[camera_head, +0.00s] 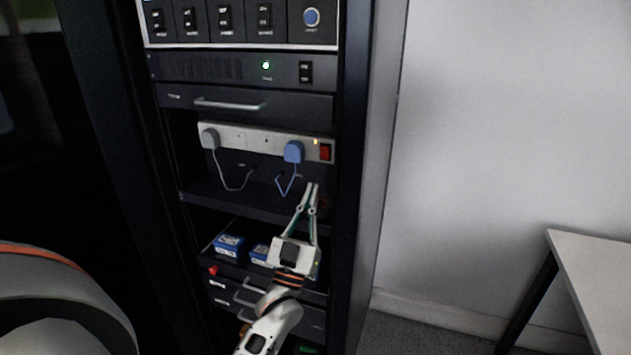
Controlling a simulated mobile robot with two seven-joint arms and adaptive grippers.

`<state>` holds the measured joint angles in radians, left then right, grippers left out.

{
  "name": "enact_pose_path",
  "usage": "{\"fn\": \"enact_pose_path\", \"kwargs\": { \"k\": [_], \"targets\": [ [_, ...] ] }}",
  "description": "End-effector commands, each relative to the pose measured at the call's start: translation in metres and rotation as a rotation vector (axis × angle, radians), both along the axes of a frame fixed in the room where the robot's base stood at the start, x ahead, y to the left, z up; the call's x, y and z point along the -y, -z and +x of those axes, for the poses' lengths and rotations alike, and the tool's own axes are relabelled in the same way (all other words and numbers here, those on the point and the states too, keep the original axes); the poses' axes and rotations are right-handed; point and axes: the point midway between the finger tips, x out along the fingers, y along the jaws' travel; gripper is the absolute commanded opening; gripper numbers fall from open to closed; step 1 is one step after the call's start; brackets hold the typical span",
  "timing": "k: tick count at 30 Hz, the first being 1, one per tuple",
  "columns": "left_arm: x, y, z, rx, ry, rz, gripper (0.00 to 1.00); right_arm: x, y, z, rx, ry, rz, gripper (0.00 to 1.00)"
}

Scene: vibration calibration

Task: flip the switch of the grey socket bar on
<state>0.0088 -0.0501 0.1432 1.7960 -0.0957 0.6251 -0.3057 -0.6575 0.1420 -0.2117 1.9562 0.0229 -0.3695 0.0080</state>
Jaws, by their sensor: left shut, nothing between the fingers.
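The grey socket bar (252,142) runs across the open rack bay. Its red switch (326,152) sits at the right end, next to a small lit yellow lamp (315,141). A blue plug (294,151) is in the bar just left of the switch, and a grey-white plug (209,138) is at the left end. My left gripper (312,187) is shut and empty, pointing up, with its fingertips below the switch and slightly left of it in the picture. The fingers appear apart from the bar. Which way the switch is tilted is too small to tell. My right gripper is not in view.
A blue cable (285,188) hangs close left of my fingertips; a grey cable (232,187) hangs further left. Blue boxes (229,244) lie below. A table (598,270) stands right.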

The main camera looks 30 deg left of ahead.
Motion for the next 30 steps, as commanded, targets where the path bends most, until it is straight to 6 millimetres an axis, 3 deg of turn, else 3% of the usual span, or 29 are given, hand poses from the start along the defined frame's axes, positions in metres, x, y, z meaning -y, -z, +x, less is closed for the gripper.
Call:
{"fn": "enact_pose_path", "kwargs": {
  "k": [3, 9, 30],
  "targets": [
    [0.003, 0.024, -0.015, -0.004, -0.001, 0.000, 0.00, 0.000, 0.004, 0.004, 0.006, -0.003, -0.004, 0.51],
    [0.007, 0.043, -0.031, -0.001, -0.001, 0.001, 0.00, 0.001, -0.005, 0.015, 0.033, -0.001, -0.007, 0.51],
    [0.008, 0.047, -0.037, 0.002, -0.001, 0.000, 0.00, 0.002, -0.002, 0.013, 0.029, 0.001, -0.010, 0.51]
  ]
}}
